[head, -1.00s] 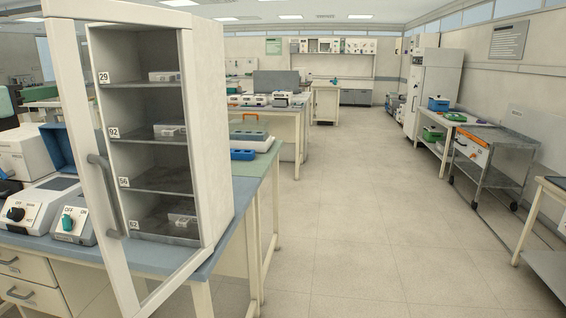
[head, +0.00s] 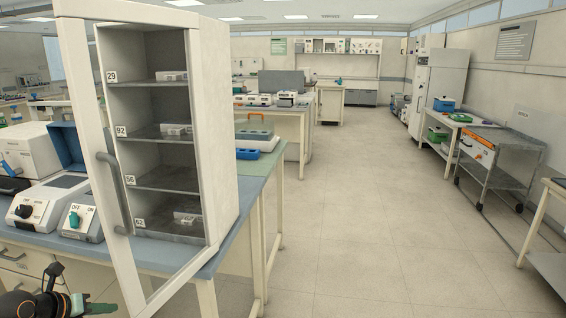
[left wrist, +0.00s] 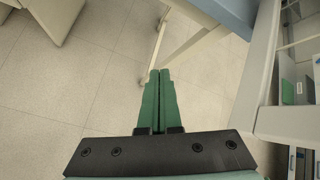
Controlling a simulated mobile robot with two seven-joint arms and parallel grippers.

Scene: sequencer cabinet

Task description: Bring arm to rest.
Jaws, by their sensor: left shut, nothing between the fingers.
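My left gripper (head: 98,309) shows at the bottom left of the head view, low in front of the bench drawers. Its green fingers are shut with nothing between them. In the left wrist view the fingers (left wrist: 160,75) lie side by side over bare floor. My right gripper is not in view. The white cabinet (head: 222,130) stands on the bench, its framed door (head: 88,120) swung open. Its shelves are labelled 29, 92, 56 and 62 or similar, with small pale items on some of them.
The blue bench top (head: 150,258) carries a switch box with a teal knob (head: 75,218) and another device (head: 45,200). Drawers (head: 15,255) are beneath. A wide floor aisle (head: 370,220) is clear to the right. A metal cart (head: 500,165) stands by the right wall.

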